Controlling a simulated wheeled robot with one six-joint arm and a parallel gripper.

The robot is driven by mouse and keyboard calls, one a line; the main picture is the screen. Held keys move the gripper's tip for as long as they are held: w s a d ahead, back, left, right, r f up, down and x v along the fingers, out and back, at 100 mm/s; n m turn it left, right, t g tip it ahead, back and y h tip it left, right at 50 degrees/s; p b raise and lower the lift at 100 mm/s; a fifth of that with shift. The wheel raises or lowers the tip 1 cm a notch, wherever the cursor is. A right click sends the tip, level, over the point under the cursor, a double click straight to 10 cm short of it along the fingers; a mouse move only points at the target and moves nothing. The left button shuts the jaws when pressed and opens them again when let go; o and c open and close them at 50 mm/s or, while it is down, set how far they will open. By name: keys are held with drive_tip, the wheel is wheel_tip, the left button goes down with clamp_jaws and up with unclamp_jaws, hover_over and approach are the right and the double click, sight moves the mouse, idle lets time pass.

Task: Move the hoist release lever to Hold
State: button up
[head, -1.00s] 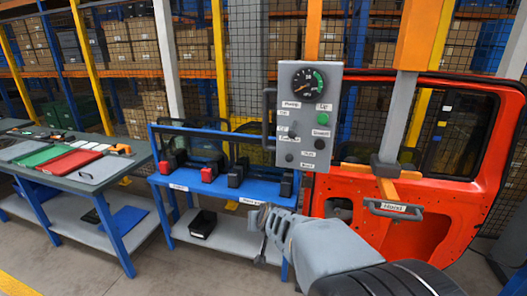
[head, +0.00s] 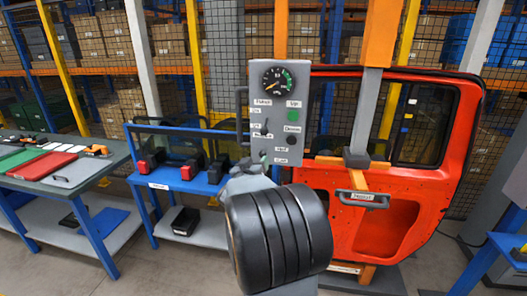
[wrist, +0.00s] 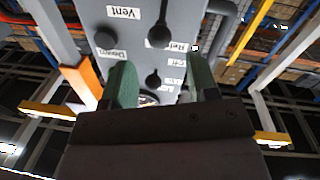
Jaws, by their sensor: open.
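The grey hoist panel (head: 258,90) hangs in mid-picture in the head view; it also fills the upper middle of the wrist view (wrist: 190,15), upside down. A second dark lever (wrist: 153,80) lies closer to my gripper's palm. My gripper (wrist: 160,75) is open, its green fingers either side of the panel's lever column, with no visible grip on either lever.
A round black button (wrist: 105,40) lies left of the levers in the wrist view. A red door (head: 440,190) hangs right of the panel. A blue bench (head: 170,180) with red and black parts and a worktable (head: 100,175) stand at left.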

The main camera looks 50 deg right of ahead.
sight(262, 155)
drive_tip(key=p+x, duration=0.1)
drive_tip(key=x, duration=0.7)
drive_tip(key=shift+w+d+p, duration=0.15)
drive_tip(key=shift+d+p, duration=0.2)
drive_tip(key=shift+p, duration=0.05)
drive_tip(key=shift+c, duration=0.2)
clamp_jaws()
